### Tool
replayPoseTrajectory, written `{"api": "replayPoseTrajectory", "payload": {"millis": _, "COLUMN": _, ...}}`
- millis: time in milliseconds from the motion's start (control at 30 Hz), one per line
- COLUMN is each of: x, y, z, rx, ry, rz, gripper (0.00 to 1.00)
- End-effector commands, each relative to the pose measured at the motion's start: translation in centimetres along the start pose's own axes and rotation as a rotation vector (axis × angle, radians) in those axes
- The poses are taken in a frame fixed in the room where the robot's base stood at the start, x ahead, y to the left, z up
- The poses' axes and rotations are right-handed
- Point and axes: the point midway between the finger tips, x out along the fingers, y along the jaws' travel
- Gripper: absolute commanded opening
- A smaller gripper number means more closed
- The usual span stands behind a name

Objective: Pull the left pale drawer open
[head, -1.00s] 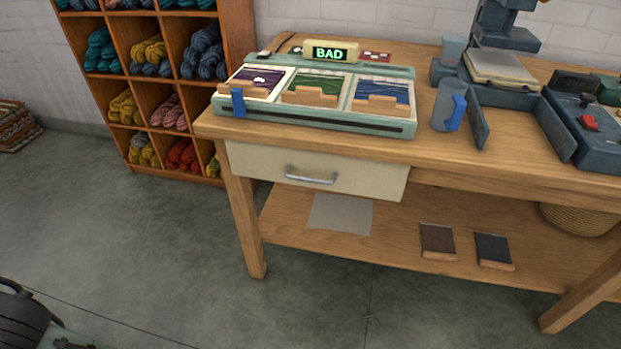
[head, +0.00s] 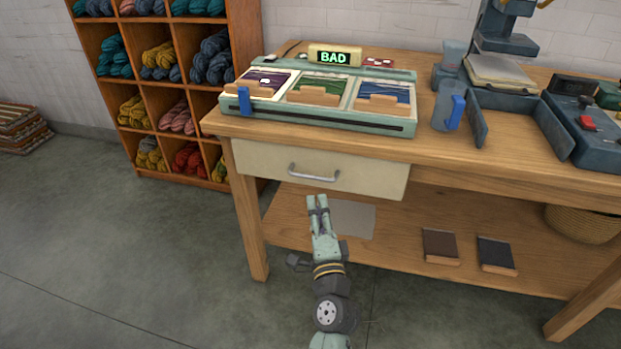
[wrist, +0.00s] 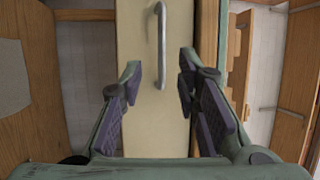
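The pale drawer (head: 262,165) sits under the left part of the wooden table and looks shut, its front about flush with the frame. Its silver bar handle (head: 314,174) is at the middle of the front. My gripper (head: 317,198) is in front of the drawer, just below the handle in the head view. In the wrist view my gripper (wrist: 160,68) has its two fingers spread apart with nothing between them. The handle (wrist: 160,40) appears there ahead of the fingertips, apart from them, against the pale drawer front (wrist: 140,110).
The lower shelf (head: 400,250) holds a grey sheet (head: 354,218) and two dark blocks. A wool shelf (head: 245,60) stands at left.

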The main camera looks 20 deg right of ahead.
Motion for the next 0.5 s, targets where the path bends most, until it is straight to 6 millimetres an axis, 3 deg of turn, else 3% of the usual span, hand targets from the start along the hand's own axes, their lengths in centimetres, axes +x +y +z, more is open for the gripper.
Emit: {"api": "replayPoseTrajectory", "payload": {"millis": 500, "x": 8.9, "y": -0.5, "z": 0.2, "rx": -0.005, "ry": -0.003, "rz": -0.004, "gripper": 0.30}}
